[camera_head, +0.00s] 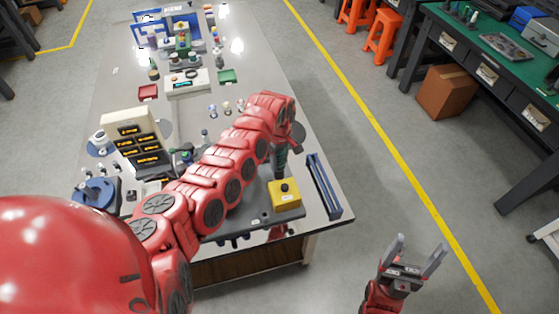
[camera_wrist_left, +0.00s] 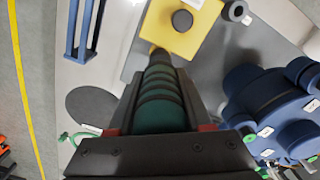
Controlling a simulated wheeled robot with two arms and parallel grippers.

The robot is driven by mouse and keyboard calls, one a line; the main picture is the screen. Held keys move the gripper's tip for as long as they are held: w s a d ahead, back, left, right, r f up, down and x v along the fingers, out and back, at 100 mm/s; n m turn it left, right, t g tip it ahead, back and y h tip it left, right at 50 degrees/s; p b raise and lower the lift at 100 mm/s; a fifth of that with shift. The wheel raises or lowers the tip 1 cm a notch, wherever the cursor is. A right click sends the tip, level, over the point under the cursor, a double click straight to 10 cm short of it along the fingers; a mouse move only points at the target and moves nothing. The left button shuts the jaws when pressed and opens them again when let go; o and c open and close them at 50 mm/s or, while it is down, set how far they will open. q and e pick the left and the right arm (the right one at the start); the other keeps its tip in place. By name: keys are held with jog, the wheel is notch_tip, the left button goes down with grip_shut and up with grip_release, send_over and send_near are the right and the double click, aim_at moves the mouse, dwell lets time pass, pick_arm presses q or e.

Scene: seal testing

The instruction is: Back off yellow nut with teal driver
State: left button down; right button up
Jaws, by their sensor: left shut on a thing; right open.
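My left gripper (camera_head: 281,150) is shut on the teal driver (camera_head: 281,165), which points down. In the left wrist view the driver's ribbed teal handle (camera_wrist_left: 160,112) lies between the dark fingers, and its dark head reaches toward a yellow block (camera_wrist_left: 190,22) with a black round knob. The block also shows in the head view (camera_head: 286,196) on a grey plate (camera_head: 245,222). A small bit of yellow at the driver's tip may be the yellow nut (camera_wrist_left: 154,48); the driver mostly hides it. I cannot tell whether they touch. My right gripper (camera_head: 412,258) is open and empty, off the table's right side.
A blue rail rack (camera_head: 323,186) stands right of the yellow block. A blue multi-knob device (camera_head: 97,192) and a beige display unit (camera_head: 133,140) are at left. Red (camera_head: 148,92) and green (camera_head: 227,76) trays lie farther back. The floor around my right gripper is clear.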

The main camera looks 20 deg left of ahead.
aim_at(280, 154)
pick_arm(q)
jog(key=shift+f+b, duration=0.7)
jog(key=shift+f, duration=0.25)
dwell(0.6)
jog(key=shift+s+f, duration=0.1)
jog(key=shift+s, duration=0.05)
dwell(1.0)
jog(key=shift+r, duration=0.25)
dwell(1.5)
jog(key=shift+r+b, duration=0.15)
jog(key=shift+b, duration=0.3)
dwell(1.1)
jog(key=shift+w+r+p, duration=0.2)
jog(key=shift+r+p, duration=0.1)
jog(key=shift+r, duration=0.45)
jog(key=shift+s+r, duration=0.1)
jog(key=shift+r, duration=0.55)
jog(key=shift+r+p, duration=0.35)
jog(key=shift+r, duration=0.8)
